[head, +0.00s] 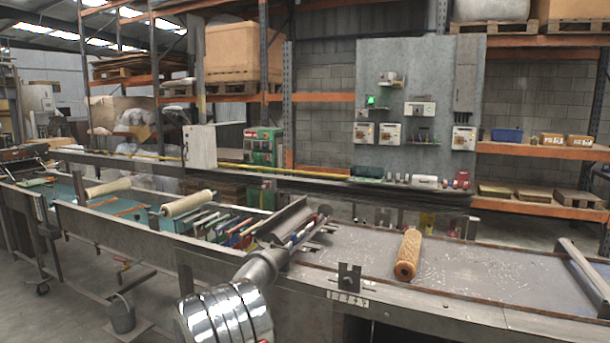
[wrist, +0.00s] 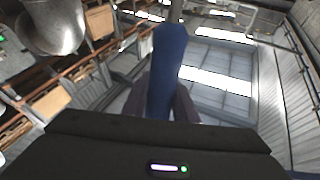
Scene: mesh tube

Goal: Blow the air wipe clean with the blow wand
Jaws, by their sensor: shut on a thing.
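In the wrist view my gripper (wrist: 165,98) is shut on a long dark blue thing, which I take to be the blow wand (wrist: 168,65). It stands up between the two dark fingers, against the roof. Its far end runs toward the top of the picture, and I see no clear nozzle. In the head view my arm rises at the bottom middle, and I cannot make out the fingers or the wand there. I cannot single out the air wipe in either view.
An orange mesh roll (head: 408,255) lies on the grey table (head: 470,275) at right, among pale specks. A metal trough (head: 286,221) stands behind my arm. Pale rollers (head: 187,204) cross the line at left. A grey panel (head: 415,110) with control boxes stands behind.

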